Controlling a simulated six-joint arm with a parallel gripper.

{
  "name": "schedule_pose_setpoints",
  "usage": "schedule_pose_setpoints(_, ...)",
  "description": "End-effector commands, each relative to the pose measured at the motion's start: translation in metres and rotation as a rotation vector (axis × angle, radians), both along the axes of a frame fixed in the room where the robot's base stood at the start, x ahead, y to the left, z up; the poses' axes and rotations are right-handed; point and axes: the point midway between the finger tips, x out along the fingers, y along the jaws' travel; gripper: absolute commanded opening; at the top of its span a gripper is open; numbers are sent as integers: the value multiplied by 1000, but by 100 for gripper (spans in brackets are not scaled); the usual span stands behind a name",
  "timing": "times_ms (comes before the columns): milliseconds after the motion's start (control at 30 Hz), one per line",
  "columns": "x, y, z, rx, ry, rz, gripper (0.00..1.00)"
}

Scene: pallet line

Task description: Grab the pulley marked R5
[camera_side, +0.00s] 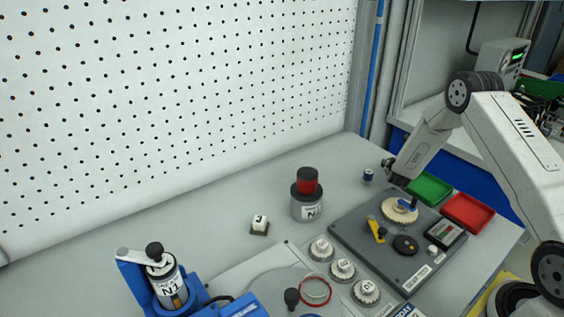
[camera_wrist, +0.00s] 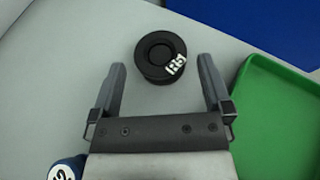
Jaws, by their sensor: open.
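A black round pulley (camera_wrist: 158,54) with a recessed centre and a white marking on its side stands on the grey table in the wrist view. The marking is tilted and blurred, and I cannot read it for certain as R5. My gripper (camera_wrist: 163,66) is open, with one finger to each side of the pulley's near part and no visible contact. In the side view my gripper (camera_side: 392,172) is low over the table behind the green tray. I cannot clearly make out the pulley there.
A green tray (camera_wrist: 246,118) lies close to the right finger. A small blue knob with a white label (camera_side: 368,175) stands nearby on the left. A red tray (camera_side: 468,211) and a dark plate with parts (camera_side: 352,232) are in front. A blue panel (camera_wrist: 262,22) is behind.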

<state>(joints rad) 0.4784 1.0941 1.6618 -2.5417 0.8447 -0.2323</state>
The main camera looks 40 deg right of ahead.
Motion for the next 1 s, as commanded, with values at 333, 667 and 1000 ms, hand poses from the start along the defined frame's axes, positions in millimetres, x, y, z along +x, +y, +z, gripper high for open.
schedule_pose_setpoints(333, 13, -19, -9, -1, -1, -1, 100)
schedule_pose_setpoints(667, 26, -37, -18, 0, 0, -1, 100)
schedule_pose_setpoints(1000, 27, -38, -18, 1, 1, -1, 100)
